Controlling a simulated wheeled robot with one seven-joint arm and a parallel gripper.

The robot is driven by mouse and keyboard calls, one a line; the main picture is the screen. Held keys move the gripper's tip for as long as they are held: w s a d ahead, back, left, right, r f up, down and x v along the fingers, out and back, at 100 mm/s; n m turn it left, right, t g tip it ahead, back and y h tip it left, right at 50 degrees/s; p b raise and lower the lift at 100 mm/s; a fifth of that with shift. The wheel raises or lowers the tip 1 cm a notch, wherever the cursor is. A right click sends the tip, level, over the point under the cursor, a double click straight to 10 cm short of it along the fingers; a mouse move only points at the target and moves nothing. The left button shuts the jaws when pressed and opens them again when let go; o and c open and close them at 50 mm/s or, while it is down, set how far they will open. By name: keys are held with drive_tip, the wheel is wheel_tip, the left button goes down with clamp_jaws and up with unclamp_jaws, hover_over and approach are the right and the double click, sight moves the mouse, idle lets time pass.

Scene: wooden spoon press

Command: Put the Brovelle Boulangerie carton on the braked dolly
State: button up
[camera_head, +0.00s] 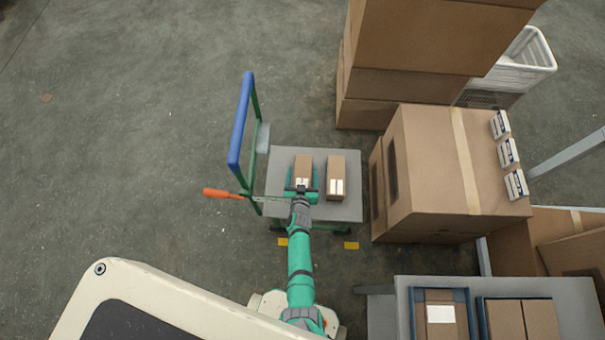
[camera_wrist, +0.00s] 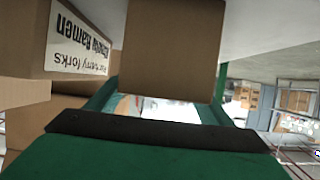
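The dolly (camera_head: 281,205) is a grey platform with a blue and green push handle (camera_head: 240,118) and an orange lever (camera_head: 223,194) at its left. Two brown cartons are on or over it: a left one (camera_head: 303,161) at my gripper (camera_head: 303,184) and a right one (camera_head: 337,165) standing apart. In the wrist view, a plain carton face (camera_wrist: 172,45) lies between my green fingers; whether they press on it is unclear. A carton at the left there (camera_wrist: 25,65) has an upside-down label reading "Ramen". I cannot read "Brovelle Boulangerie" on any carton.
A grey table (camera_head: 575,300) at the lower right holds blue trays (camera_head: 446,294) of cartons. Floor left of the handle is clear.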

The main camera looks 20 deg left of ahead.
drive_tip(key=shift+r, duration=0.2)
drive_tip(key=shift+d+v, duration=0.2)
drive_tip(key=shift+v, duration=0.75)
drive_tip(key=s+d+r+m+h, duration=0.1)
drive_tip(key=s+d+r, duration=0.3)
drive_tip(key=s+r, duration=0.3)
drive_tip(key=s+d+r+t, duration=0.1)
drive_tip(key=s+d+r, duration=0.35)
drive_tip(key=s, duration=0.45)
drive_tip(key=s+d+r+m+h, duration=0.1)
drive_tip(key=s+d+r, duration=0.3)
drive_tip(key=s+r, duration=0.3)
drive_tip(key=s+d+r, duration=0.1)
drive_tip(key=s+r, duration=0.2)
drive_tip(key=r, duration=0.3)
drive_tip(key=s+d+r+t+h, duration=0.1)
drive_tip(key=s+r, duration=0.3)
drive_tip(key=r, duration=0.3)
drive_tip(key=s+d+r+m, duration=0.1)
drive_tip(key=s+r, duration=0.2)
drive_tip(key=r, duration=0.3)
drive_tip(key=shift+s+d+r+h, duration=0.2)
drive_tip(key=shift+s+r+h, duration=0.15)
drive_tip(key=shift+r+h, duration=0.05)
drive_tip(key=shift+c, duration=0.4)
